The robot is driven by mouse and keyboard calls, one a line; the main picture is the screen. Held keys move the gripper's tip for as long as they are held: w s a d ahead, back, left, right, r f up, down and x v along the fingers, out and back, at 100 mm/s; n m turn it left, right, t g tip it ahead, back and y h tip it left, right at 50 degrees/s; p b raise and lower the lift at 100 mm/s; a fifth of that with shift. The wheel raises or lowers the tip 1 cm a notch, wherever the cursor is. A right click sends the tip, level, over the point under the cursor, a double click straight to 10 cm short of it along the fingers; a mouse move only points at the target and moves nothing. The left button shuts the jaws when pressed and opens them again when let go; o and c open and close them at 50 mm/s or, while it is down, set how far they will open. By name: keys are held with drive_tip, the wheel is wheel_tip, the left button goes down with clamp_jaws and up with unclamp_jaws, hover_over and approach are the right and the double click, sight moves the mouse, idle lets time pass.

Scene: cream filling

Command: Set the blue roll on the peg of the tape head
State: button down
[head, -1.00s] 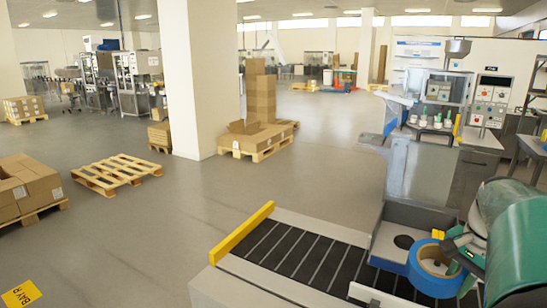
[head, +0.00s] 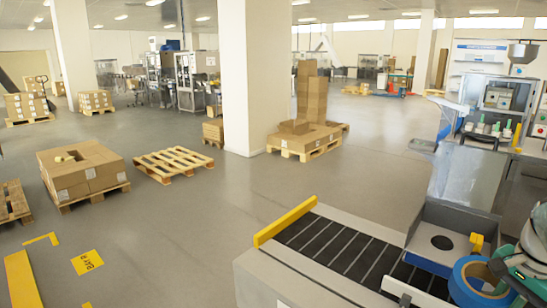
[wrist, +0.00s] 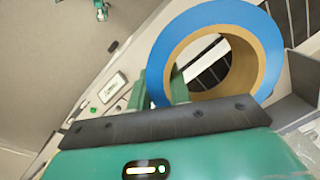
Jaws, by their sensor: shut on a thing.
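The blue roll (head: 462,287), a ring with a tan core, is at the lower right of the head view, in front of the grey tape head housing (head: 462,214). The housing has a round dark spot on its top face and a yellow part (head: 477,243) at its right. I cannot make out the peg. My gripper (head: 500,268) is shut on the near wall of the roll. In the wrist view the roll (wrist: 268,42) is tilted between the green fingers (wrist: 165,88), and its open centre shows the belt below. The roll looks apart from the dark spot.
A dark slatted conveyor (head: 335,245) with a yellow end bar (head: 285,221) runs beside the housing. Pallets with cartons (head: 85,172) and an empty pallet (head: 172,162) stand on the floor at left. A white pillar (head: 250,80) stands behind. The middle floor is clear.

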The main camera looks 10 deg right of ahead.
drive_tip(key=w+a+f+n, duration=0.4)
drive_tip(key=w+a+f, duration=0.1)
drive_tip(key=w+f, duration=0.5)
drive_tip(key=w+a+f+n, duration=0.2)
drive_tip(key=w+a+f, duration=0.2)
drive_tip(key=a, duration=0.1)
drive_tip(key=w+a+f+n, duration=0.3)
drive_tip(key=w+a+f, duration=0.2)
drive_tip(key=a, duration=0.1)
drive_tip(key=w+a+f+n+g, duration=0.1)
drive_tip(key=w+a+f+n, duration=0.1)
drive_tip(key=w+a+f, duration=0.2)
drive_tip(key=shift+w+a+f+n+y, duration=0.1)
drive_tip(key=shift+a+f+n+y, duration=0.1)
drive_tip(key=shift+a+f, duration=0.3)
drive_tip(key=shift+w+a+f+n+y, duration=0.1)
drive_tip(key=shift+a+f+y, duration=0.15)
drive_tip(key=shift+a, duration=0.4)
drive_tip(key=w+a+f+n, duration=0.1)
drive_tip(key=a+f+n, duration=0.2)
drive_tip(key=a+f, duration=0.5)
drive_tip(key=a, duration=0.4)
drive_tip(key=shift+w+f+n, duration=0.3)
drive_tip(key=shift+f+n, duration=0.05)
drive_tip(key=shift+n, duration=0.05)
